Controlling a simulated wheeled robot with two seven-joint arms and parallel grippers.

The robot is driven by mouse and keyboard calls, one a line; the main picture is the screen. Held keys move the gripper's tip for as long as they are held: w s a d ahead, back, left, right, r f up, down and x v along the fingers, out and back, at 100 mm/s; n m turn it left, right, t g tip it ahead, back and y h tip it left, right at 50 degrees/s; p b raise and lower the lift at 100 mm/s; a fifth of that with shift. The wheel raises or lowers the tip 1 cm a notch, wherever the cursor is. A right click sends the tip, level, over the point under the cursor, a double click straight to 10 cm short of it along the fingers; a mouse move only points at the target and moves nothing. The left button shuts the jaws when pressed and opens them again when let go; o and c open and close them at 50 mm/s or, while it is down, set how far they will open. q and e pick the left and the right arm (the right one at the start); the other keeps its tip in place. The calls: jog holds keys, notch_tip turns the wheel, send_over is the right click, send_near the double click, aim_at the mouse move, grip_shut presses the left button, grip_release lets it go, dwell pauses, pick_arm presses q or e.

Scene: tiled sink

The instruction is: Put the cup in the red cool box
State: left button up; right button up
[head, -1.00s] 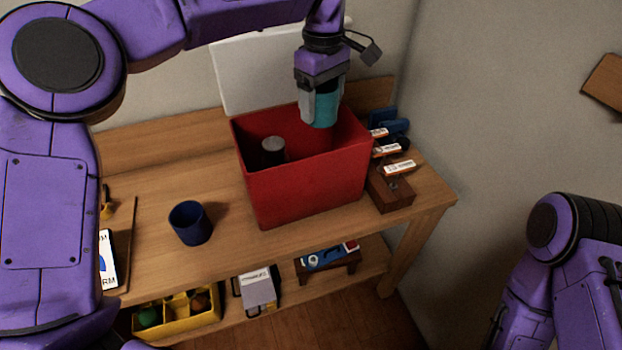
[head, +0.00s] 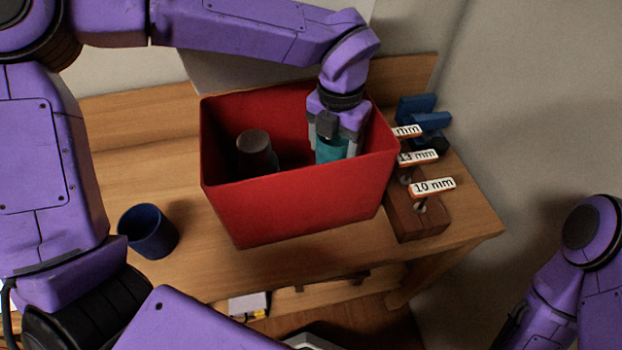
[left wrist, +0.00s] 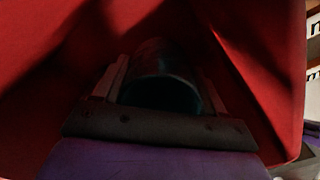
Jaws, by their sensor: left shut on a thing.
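The red cool box (head: 300,212) stands open on the wooden bench in the head view, with its pale lid raised behind it. My left gripper (head: 335,150) reaches down inside the right part of the box. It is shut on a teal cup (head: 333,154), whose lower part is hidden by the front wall. In the left wrist view the cup (left wrist: 163,92) shows dark between the fingers, with red box walls around it. A dark blue cup (head: 149,231) stands on the bench left of the box. My right gripper is not in view.
A grey-topped cylinder (head: 255,150) stands inside the box, left of my gripper. A wooden block with size labels (head: 418,205) stands close to the box's right side, with blue items (head: 422,113) behind it. The bench is clear between the blue cup and the box.

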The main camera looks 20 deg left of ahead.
pick_arm(q)
jog(key=shift+s+a+f+n, duration=0.1)
jog(key=shift+s+f+n, duration=0.15)
jog(key=shift+f+n, duration=0.15)
jog(key=f, duration=0.6)
jog(key=f+p, duration=0.1)
jog(key=f, duration=0.1)
jog(key=shift+s+d+f, duration=0.1)
jog(key=shift+d+f, duration=0.15)
jog(key=shift+f, duration=0.15)
jog(key=shift+a+f, duration=0.1)
jog(key=shift+f, duration=0.05)
jog(key=shift+s+f, duration=0.1)
jog(key=o, duration=1)
notch_tip(320, 180, up, 12)
jog(key=shift+r, duration=0.15)
